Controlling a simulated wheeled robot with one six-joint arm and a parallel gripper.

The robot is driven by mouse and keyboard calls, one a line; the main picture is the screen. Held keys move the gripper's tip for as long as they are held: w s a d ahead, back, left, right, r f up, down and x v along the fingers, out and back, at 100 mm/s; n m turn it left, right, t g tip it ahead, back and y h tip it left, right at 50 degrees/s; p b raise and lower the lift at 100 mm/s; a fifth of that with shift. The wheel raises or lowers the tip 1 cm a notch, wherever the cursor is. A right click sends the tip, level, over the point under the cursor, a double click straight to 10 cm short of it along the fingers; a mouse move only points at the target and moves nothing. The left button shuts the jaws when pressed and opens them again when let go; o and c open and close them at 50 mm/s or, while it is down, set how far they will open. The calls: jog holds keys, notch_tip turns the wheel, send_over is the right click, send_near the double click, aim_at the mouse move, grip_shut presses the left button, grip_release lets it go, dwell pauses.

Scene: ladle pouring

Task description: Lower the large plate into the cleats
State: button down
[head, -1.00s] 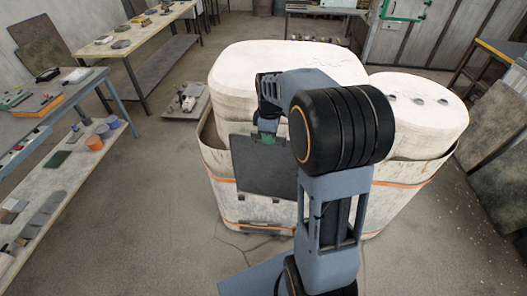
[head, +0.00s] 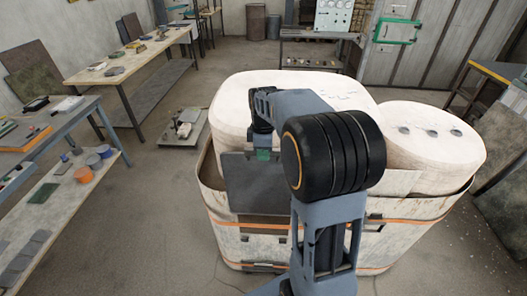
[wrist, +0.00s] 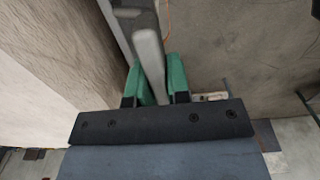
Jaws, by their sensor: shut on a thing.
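The large plate (head: 250,185) is a dark grey, flat, squarish sheet. It hangs upright in front of the side wall of a big pale container in the head view. My gripper (head: 263,153) is shut on its upper edge; the arm covers the plate's right side. In the wrist view, green finger pads of my gripper (wrist: 155,80) close on a light grey bar, apparently the plate's edge seen end-on. Small dark fittings, possibly the cleats (head: 246,239), show on the wall below the plate. The plate's lower edge appears above them; contact cannot be told.
The pale container (head: 420,255) with an orange band holds two large white rounded blocks (head: 235,105). Workbenches (head: 130,62) and a low shelf (head: 60,200) stand at left. Dark panels (head: 500,150) lean at right.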

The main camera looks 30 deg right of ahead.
jog(key=shift+d+f, duration=0.15)
jog(key=shift+f, duration=0.95)
jog(key=shift+f+b, duration=7.5)
jog(key=shift+f, duration=2.45)
jog(key=shift+f+b, duration=0.3)
jog(key=shift+f, duration=0.2)
jog(key=c, duration=1)
grip_release()
jog(key=shift+s, duration=0.1)
jog(key=shift+f, duration=0.1)
notch_tip(320, 180, up, 14)
jog(key=shift+f, duration=0.1)
